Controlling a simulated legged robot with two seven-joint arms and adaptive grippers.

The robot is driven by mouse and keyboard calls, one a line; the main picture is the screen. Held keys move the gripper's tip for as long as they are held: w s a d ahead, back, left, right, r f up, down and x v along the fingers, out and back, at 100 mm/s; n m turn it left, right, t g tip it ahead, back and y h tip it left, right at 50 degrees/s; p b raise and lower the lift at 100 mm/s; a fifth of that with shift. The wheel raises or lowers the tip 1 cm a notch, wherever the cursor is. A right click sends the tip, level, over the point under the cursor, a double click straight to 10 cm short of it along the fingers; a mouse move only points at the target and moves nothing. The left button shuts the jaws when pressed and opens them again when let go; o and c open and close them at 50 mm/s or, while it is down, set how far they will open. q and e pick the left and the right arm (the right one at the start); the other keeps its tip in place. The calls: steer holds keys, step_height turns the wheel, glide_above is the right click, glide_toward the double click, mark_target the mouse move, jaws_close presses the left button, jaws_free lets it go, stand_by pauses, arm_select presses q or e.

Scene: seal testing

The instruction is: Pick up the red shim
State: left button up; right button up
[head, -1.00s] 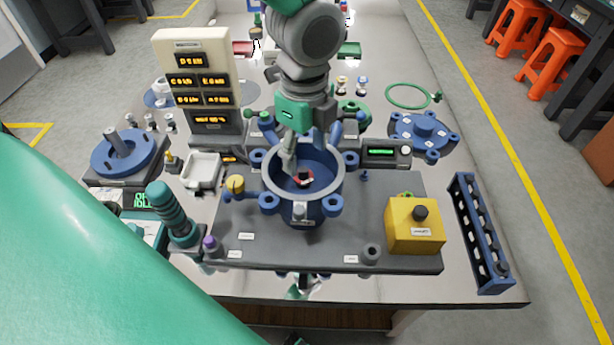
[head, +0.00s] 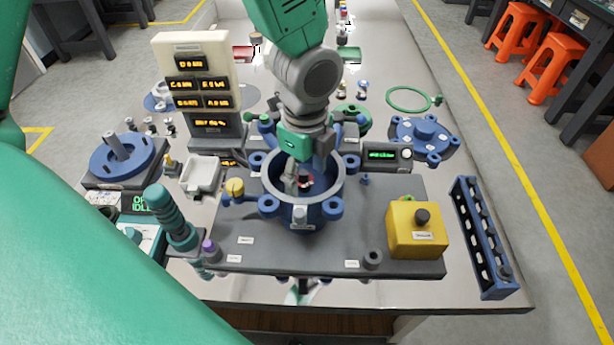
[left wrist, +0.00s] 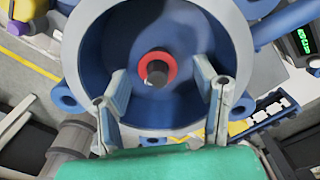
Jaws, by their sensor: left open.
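The red shim (left wrist: 146,65) is a small red ring around a dark round post inside the blue housing (left wrist: 205,40). In the head view the shim (head: 305,183) is a small patch of red within the housing (head: 298,215), partly hidden by my gripper. My left gripper (head: 303,178) points down into the housing's round opening from above. In the left wrist view its two fingers stand apart on either side of the shim, with nothing between them touching it that I can see. My right gripper is not in view.
The housing stands on a dark grey plate (head: 300,255). Its raised rim (head: 341,188) surrounds my fingers closely. A yellow box with a black knob (head: 416,240) is at right, a display panel (head: 195,60) at back left, and a blue slotted rack (head: 484,240) at far right.

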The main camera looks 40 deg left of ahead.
arm_select(q)
steer(key=shift+a+f, duration=0.2)
steer(key=shift+a, duration=0.25)
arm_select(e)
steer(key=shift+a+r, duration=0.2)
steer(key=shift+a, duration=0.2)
arm_select(q)
steer(key=c, duration=0.7)
steer(key=shift+d, duration=0.2)
steer(key=shift+c, duration=0.5)
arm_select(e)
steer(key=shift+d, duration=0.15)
arm_select(q)
steer(key=shift+r, duration=0.1)
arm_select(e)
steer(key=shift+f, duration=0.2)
arm_select(q)
steer(key=shift+w+r, duration=0.1)
steer(key=shift+r, duration=0.25)
step_height(320, 180, up, 9)
steer(key=shift+r+p, duration=0.1)
steer(key=shift+p, duration=0.85)
steer(key=shift+c, duration=0.3)
steer(key=shift+f+b, duration=1.65)
steer(key=shift+f, duration=1.8)
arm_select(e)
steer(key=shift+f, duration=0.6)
